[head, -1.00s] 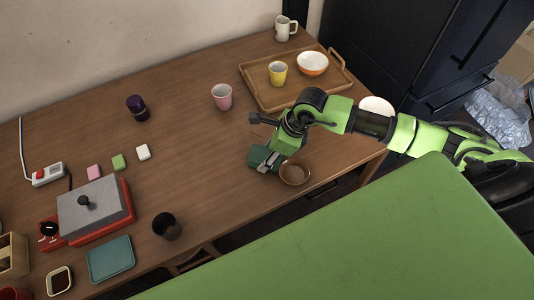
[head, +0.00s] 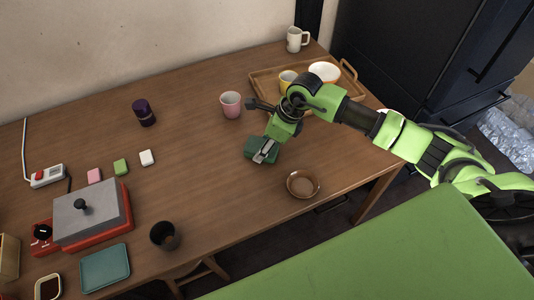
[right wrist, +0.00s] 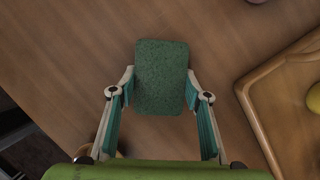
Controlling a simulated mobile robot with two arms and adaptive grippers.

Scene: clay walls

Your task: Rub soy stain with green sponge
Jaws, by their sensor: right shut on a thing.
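The green sponge (head: 258,150) is dark green and box-shaped, over the middle right of the wooden table. My right gripper (head: 266,153) is shut on it. In the right wrist view the sponge (right wrist: 161,77) sits between the two fingers, its rough face toward the camera. I cannot tell whether it touches the table. No soy stain can be made out in either view; the sponge and arm hide part of the tabletop. My left gripper is not in view.
A brown bowl (head: 302,184) stands near the front edge, right of the sponge. Left are a red-based grey press (head: 92,212) and small coloured blocks. The table's middle is clear.

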